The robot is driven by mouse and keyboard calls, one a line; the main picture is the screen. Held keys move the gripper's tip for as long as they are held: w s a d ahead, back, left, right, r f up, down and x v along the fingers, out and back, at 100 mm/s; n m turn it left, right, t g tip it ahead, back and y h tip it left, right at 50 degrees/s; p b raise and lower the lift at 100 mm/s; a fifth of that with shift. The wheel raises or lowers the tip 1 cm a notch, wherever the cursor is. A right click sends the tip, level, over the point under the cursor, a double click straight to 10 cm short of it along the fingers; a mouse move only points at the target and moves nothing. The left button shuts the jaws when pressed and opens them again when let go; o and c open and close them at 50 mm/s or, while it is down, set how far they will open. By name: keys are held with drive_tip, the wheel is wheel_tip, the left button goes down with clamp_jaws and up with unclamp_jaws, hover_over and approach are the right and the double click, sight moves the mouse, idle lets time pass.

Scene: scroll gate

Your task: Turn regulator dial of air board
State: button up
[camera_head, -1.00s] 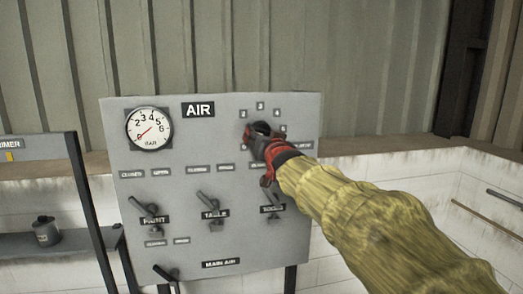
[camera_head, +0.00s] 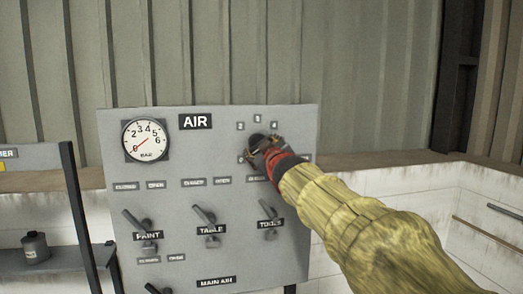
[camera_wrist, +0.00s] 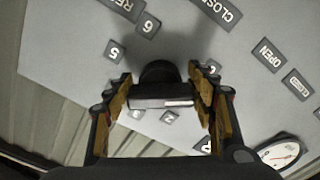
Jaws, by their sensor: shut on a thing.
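The air board (camera_head: 205,270) is a grey upright panel with an AIR label (camera_head: 195,121). Its regulator dial (camera_head: 257,141) is a dark knob at the upper right, ringed by small number plates. In the wrist view the dial (camera_wrist: 160,88) is a black knob with a bar-shaped grip carrying a pale mark. My gripper (camera_head: 262,147) is at the dial, partly covering it. In the wrist view my gripper (camera_wrist: 165,103) has one finger on each side of the bar, shut on it. The pressure gauge (camera_head: 146,141) has its red needle near 0; it also shows in the wrist view (camera_wrist: 278,154).
Three lever valves, PAINT (camera_head: 140,221), TABLE (camera_head: 205,215) and TOOLS (camera_head: 268,210), stick out below the dial. A MAIN AIR lever (camera_head: 155,289) is at the bottom. A dark can (camera_head: 35,248) stands on a shelf at left. A white wall (camera_head: 400,190) lies behind.

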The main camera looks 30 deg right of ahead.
drive_tip(key=shift+n, duration=0.9)
drive_tip(key=shift+r, duration=0.1)
drive_tip(key=o, duration=1.2)
drive_tip(key=v, duration=1.2)
